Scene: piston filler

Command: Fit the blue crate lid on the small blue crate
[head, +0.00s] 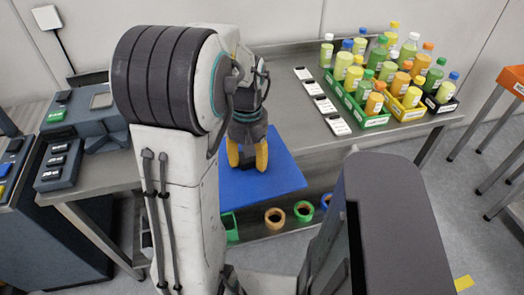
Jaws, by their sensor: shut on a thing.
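The blue crate lid (281,172) is a flat blue panel in the middle of the head view, in front of the table's near edge. My gripper (247,156) points down over it, with its two orange fingertips at the panel. It is shut on the lid. My arm covers the lid's left side. I cannot make out the small blue crate; it may be hidden behind the lid or my arm.
Green (371,121), yellow (393,107) and black (440,108) crates of bottles stand at the table's right. Several white-edged cards (324,104) lie left of them. Tape rolls (275,217) and a green bin (230,228) sit on the lower shelf. A grey machine (92,125) stands left.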

